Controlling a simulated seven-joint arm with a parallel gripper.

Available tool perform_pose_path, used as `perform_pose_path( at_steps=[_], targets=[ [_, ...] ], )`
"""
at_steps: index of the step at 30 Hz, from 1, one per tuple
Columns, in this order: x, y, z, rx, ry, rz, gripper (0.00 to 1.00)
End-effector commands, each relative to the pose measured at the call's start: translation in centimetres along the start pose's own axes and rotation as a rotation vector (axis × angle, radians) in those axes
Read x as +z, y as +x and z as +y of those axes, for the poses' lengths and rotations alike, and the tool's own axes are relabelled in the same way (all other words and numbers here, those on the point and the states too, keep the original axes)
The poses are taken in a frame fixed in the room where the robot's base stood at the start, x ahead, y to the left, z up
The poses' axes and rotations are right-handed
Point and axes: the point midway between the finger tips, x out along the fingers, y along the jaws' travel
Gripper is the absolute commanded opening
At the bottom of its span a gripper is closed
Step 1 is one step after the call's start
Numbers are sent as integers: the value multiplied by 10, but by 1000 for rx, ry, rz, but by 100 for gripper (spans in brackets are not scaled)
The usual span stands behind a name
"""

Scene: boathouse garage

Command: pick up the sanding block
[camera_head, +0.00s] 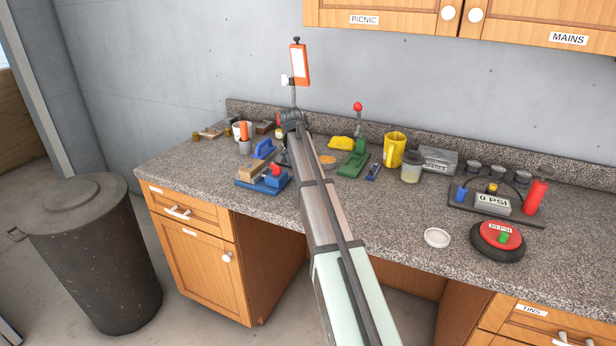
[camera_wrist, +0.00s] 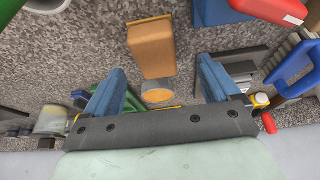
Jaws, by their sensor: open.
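A tan block with a yellowish edge, which looks like the sanding block (camera_wrist: 151,47), lies on the granite counter in the wrist view. My gripper (camera_wrist: 160,82) is open, with its two blue fingers apart. The block is ahead of the fingertips and roughly centred between them, in the upper part of the picture. Nothing is held between the fingers. In the head view my arm covers the part of the counter where this block seems to lie, and the fingers are mostly hidden too.
A blue tool with a red knob (camera_head: 274,178) and a blue-handled brush (camera_head: 264,149) stand left of my arm. A green tool (camera_head: 352,164), yellow mug (camera_head: 394,149) and glass jar (camera_head: 411,166) stand right. A white lid (camera_head: 437,237) lies near bare counter.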

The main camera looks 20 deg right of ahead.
Motion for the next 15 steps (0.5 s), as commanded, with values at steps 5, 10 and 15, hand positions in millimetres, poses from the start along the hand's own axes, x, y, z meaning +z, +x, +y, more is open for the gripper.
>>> perform_pose_path(
  at_steps=[5, 10, 15],
  targets=[
    [0, 5, 0, 0, 0, 0, 89],
    [-3, 20, 3, 0, 0, -1, 89],
    [-4, 43, 6, 1, 0, -1, 89]
  ],
)
